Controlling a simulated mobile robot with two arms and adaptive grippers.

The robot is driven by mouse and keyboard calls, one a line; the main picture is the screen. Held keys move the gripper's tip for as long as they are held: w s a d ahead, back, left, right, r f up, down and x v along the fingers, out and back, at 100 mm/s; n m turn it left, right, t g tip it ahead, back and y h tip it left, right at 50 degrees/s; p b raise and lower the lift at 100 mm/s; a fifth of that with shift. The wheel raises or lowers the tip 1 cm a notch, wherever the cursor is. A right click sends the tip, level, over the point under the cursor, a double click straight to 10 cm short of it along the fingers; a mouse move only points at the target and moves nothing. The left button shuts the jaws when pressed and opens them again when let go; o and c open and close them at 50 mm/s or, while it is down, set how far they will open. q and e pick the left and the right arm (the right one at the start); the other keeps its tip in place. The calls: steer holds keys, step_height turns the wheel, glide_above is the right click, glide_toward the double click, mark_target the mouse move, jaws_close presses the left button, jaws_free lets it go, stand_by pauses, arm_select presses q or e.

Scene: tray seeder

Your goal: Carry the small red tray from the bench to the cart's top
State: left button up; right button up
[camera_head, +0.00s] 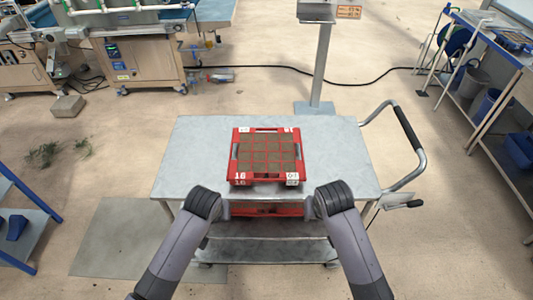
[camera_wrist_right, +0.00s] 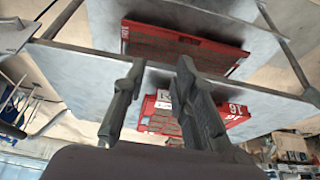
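A small red tray (camera_head: 238,181) with brown soil-like cells and white "16" labels sits flat on the cart's grey metal top (camera_head: 340,165). It also shows in the right wrist view (camera_wrist_right: 236,121), partly behind my fingers. My left gripper (camera_head: 227,209) and right gripper (camera_head: 309,207) are at the cart's front edge, one on each side, nearer to me than the tray and apart from it. In the right wrist view, the right gripper's two fingers (camera_wrist_right: 155,88) are spread with nothing between them. The left fingers are too small to judge.
Another red tray (camera_head: 268,210) shows below the cart top's front edge; the right wrist view shows it (camera_wrist_right: 215,47) on a lower shelf (camera_wrist_right: 100,25). The cart's handle (camera_head: 408,130) is on the right. A post (camera_head: 320,65) stands behind. Blue-edged benches flank the cart.

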steer(key=v, duration=0.8)
steer(key=shift+w+r, duration=0.2)
steer(key=shift+r, duration=0.2)
steer(key=shift+s, duration=0.1)
